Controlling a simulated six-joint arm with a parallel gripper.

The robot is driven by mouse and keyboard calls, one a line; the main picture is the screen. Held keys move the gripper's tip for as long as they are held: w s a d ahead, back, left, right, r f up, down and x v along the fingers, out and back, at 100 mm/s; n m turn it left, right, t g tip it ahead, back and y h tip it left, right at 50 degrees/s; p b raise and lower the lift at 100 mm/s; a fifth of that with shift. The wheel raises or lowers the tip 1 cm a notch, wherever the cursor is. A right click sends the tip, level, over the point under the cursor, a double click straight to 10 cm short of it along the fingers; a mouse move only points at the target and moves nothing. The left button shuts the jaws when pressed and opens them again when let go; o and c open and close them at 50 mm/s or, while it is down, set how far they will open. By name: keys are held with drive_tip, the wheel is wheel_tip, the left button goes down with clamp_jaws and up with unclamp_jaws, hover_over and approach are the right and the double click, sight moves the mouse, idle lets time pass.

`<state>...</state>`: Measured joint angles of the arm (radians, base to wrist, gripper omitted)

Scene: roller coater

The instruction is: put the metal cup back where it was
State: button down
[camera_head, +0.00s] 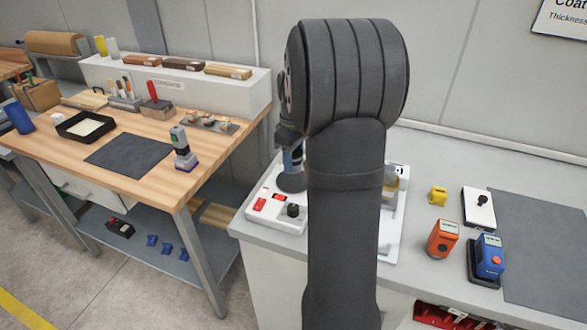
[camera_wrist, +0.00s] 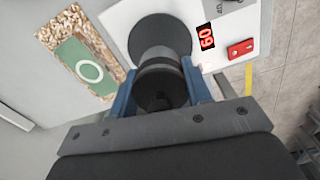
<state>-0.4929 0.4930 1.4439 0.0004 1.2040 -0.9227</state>
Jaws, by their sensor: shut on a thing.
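My gripper (camera_wrist: 160,72) is shut on a grey, round-walled thing that appears to be the metal cup (camera_wrist: 162,58), with one blue finger on each side of it. The inside of the held piece looks dark. Beyond it in the wrist view lies a dark round pad (camera_wrist: 158,30) on a white device (camera_wrist: 203,15) with a red display. I cannot tell whether the cup touches the pad. In the head view my gripper (camera_head: 291,158) is above the dark pad (camera_head: 291,183), partly hidden by my arm, and the cup is not clearly visible.
The white device (camera_head: 262,208) has a red button and black knob. A speckled panel with a green label (camera_wrist: 85,60) lies left in the wrist view. Orange (camera_head: 442,239) and blue (camera_head: 490,257) instruments stand on the right bench. A wooden table (camera_head: 60,150) is at left.

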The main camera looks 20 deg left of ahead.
drive_tip(key=shift+f, duration=2)
drive_tip(key=shift+f, duration=0.1)
drive_tip(key=c, duration=0.7)
unclamp_jaws()
drive_tip(key=shift+c, duration=0.2)
wheel_tip(320, 180, up, 12)
drive_tip(key=shift+r, duration=0.15)
wheel_tip(320, 180, down, 12)
drive_tip(key=shift+f, duration=0.1)
drive_tip(key=shift+r, duration=1.75)
